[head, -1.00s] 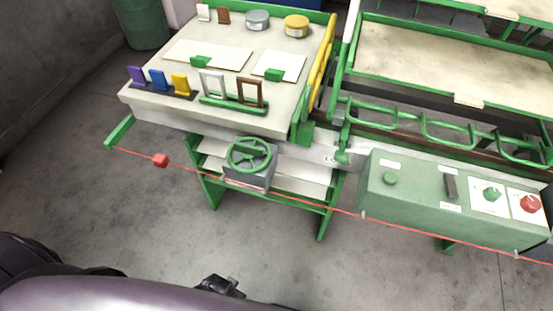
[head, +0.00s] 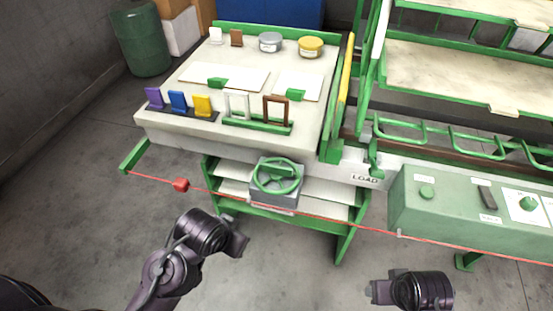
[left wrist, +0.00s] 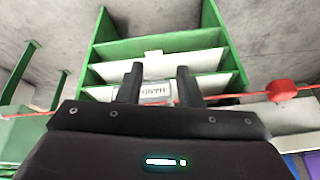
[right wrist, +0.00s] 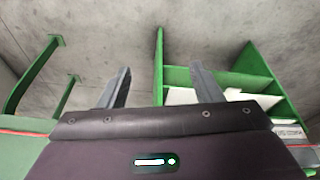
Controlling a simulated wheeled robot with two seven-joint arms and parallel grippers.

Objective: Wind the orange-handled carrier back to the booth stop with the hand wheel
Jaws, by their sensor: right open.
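The green hand wheel (head: 277,176) sits on a grey box (head: 285,193) at the front of the bench, in the head view. My left gripper (head: 238,246) is below and left of the wheel, apart from it. Its two fingers stand apart with nothing between them in the left wrist view (left wrist: 160,72). My right gripper (head: 371,292) is low in the head view, below and right of the wheel. In the right wrist view its fingers (right wrist: 160,75) are wide apart and empty. I cannot make out an orange-handled carrier in any view.
A red cord (head: 330,219) with a red block (head: 181,185) runs across the front. A green control box (head: 470,212) stands at the right, beside a LOAD label (head: 365,180). The bench top (head: 185,128) holds coloured tags, frames and tins. Open floor (head: 90,215) lies at the left.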

